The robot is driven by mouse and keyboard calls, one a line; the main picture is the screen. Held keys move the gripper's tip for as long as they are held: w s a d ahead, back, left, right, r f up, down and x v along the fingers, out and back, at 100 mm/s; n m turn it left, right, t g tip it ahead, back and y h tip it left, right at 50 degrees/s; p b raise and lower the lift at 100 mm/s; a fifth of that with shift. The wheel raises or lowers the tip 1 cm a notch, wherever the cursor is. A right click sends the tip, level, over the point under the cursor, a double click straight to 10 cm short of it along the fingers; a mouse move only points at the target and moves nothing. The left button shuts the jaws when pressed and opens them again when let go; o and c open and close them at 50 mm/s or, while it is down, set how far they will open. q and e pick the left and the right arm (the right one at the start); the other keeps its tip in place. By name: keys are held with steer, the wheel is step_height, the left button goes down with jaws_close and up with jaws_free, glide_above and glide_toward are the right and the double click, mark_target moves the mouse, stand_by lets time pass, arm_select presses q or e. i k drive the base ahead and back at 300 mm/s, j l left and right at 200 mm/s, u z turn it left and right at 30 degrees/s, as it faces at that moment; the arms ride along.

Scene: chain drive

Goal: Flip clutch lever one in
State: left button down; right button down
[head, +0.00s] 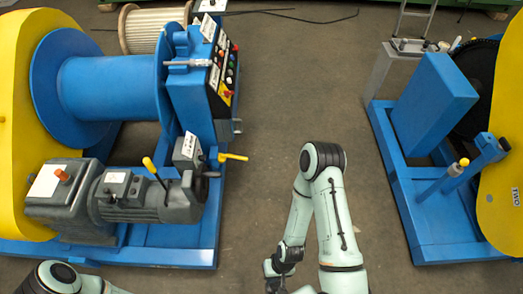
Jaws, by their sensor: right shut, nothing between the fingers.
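On the left machine, a lever with a yellow knob (149,163) rises at a tilt from the grey motor unit (135,195). A yellow handle (233,157) sticks out to the right by a small white label (188,148), too small to read surely. On the right machine, a blue lever with a yellow tip (463,163) stands near a plate that appears to read TWO (516,196). I cannot tell which is lever one. My right gripper (277,270) is shut and empty at the bottom centre, apart from all levers. My left gripper is out of view; only its arm shows at bottom left.
The left machine has a blue drum (110,88), a yellow guard (12,110) and a control panel (222,72). The right machine has a blue frame (435,250) and a blue box (432,105). The grey floor (290,90) between them is clear.

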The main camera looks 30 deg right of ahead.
mark_target(221, 157)
steer(key=z, duration=0.65)
steer(key=i+l+u, duration=0.3)
steer(key=l, duration=0.35)
steer(key=i+l+u, duration=0.1)
steer(key=i+l, duration=0.2)
steer(key=i+l+u, duration=0.15)
steer(key=l, duration=0.35)
steer(key=i+l+u, duration=0.15)
steer(key=l, duration=0.2)
steer(key=i+l+u, duration=0.15)
steer(key=l, duration=0.3)
steer(key=i+l+u, duration=0.1)
steer(key=l, duration=0.3)
